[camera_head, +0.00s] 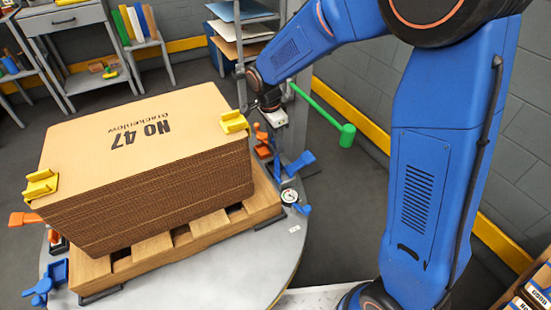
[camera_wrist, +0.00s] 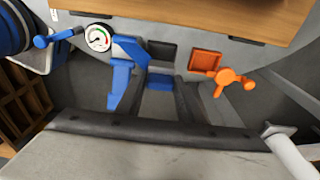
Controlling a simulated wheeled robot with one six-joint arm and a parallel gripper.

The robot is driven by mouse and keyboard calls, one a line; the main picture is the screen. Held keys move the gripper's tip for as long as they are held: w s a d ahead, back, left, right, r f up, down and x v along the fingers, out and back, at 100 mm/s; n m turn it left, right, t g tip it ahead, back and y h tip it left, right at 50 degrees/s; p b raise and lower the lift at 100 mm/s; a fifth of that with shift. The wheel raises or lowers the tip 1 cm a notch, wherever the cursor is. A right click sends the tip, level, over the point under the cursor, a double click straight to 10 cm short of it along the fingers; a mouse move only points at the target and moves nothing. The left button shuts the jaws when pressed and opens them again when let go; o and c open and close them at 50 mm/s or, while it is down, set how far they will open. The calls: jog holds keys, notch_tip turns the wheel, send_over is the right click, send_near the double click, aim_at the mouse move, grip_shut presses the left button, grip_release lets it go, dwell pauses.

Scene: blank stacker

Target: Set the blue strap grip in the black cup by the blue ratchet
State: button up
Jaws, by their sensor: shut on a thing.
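My gripper (camera_head: 275,120) hangs from the blue arm beside the stack's right rear corner. In the wrist view its dark fingers (camera_wrist: 165,100) are shut on a small blue block, the blue strap grip (camera_wrist: 160,82). The black cup (camera_wrist: 162,50) lies just beyond the grip in that view; the gap in height cannot be judged. The blue ratchet (camera_wrist: 122,80) stands just left of the grip, and it also shows in the head view (camera_head: 300,163). The grip and black cup cannot be made out in the head view.
A cardboard stack (camera_head: 150,190) with yellow corner pieces rests on a wooden pallet (camera_head: 150,250). A round gauge (camera_wrist: 98,38) is left of the cup. An orange square (camera_wrist: 204,62) and orange ratchet (camera_wrist: 228,82) are to its right. A green hammer-shaped tool (camera_head: 347,135) is nearby.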

aim_at(274, 145)
jog(key=shift+f, duration=4.2)
jog(key=shift+f, duration=0.1)
jog(key=o, duration=1.2)
jog(key=shift+c, duration=0.2)
jog(key=r, duration=0.4)
jog(key=a+r, duration=0.1)
jog(key=r, duration=0.7)
jog(key=shift+s+a+r, duration=0.1)
jog(key=shift+s+a, duration=0.05)
jog(key=shift+s, duration=0.15)
